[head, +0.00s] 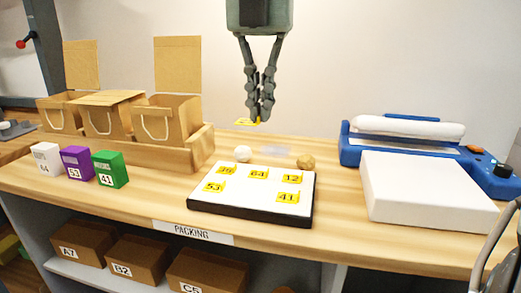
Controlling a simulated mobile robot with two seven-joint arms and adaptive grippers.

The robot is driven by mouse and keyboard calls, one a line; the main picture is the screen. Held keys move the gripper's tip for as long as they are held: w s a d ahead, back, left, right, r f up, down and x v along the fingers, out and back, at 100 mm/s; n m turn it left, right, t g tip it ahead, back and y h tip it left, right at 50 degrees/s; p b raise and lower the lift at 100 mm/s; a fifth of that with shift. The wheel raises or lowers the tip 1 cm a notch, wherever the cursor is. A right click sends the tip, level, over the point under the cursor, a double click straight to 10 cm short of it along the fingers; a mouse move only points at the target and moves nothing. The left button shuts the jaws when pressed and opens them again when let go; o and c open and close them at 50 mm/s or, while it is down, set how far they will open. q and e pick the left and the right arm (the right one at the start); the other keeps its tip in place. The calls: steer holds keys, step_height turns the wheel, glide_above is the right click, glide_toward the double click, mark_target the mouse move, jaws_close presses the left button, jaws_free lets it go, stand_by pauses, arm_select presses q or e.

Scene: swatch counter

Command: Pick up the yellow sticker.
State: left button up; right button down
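My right gripper (260,118) hangs from the top of the head view, above and behind the white board. Several other yellow stickers lie on the white board (240,203), including ones that read 64 (259,173), 12 (292,179), 53 (214,187) and 41 (288,197). My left gripper is not in view.
A white ball (243,153) and a tan ball (306,162) sit behind the board. Cardboard bags (168,115) and small boxes (110,169) stand left. A blue machine (427,151) and white slab (427,190) are right. Bare counter (340,225) lies between.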

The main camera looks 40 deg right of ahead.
arm_select(q)
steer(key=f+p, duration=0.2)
steer(key=p, duration=0.2)
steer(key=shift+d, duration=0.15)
arm_select(e)
step_height(320, 180, up, 19)
stand_by(0.3)
steer(key=shift+f, duration=0.15)
